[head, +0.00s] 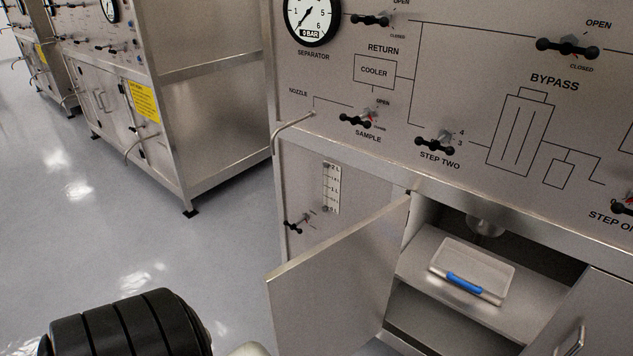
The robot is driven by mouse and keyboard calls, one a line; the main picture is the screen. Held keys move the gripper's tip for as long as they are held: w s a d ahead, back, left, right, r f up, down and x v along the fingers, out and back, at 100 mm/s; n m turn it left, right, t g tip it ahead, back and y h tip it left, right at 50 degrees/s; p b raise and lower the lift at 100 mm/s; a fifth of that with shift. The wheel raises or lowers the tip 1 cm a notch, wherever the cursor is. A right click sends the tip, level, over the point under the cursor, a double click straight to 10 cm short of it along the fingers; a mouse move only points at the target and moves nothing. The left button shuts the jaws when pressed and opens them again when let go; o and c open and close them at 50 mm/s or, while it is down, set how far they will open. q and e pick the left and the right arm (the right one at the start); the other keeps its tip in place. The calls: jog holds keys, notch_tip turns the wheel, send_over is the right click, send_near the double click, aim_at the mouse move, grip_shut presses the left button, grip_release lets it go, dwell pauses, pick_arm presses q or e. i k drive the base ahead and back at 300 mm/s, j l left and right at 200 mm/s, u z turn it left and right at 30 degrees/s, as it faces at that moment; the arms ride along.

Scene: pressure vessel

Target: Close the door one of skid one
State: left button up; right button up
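The nearest skid (350,95) fills the right side of the head view, with a panel of valves and a gauge. Its lower left cabinet door (340,275) stands open, swung out toward me, hinged near the sight gauge. A second door (590,325) at the lower right edge has a handle and stands at an angle; how far open it is I cannot tell. A black ribbed part of my own arm shows at the bottom left. Neither gripper can be seen.
A bent nozzle pipe (287,128) and a small black valve handle (299,222) stick out left of the open door. Other skids (140,90) stand at the back left. The grey floor (90,230) between them is clear.

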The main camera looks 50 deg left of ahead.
aim_at(331, 299)
jog(key=k+j+z, duration=0.1)
jog(key=j, duration=0.3)
jog(key=k+j+z, duration=0.1)
jog(key=j, duration=0.25)
jog(key=k+j+z, duration=0.1)
jog(key=k+j, duration=0.15)
jog(key=j, duration=0.15)
jog(key=k+j+z, duration=0.15)
jog(key=j, duration=0.2)
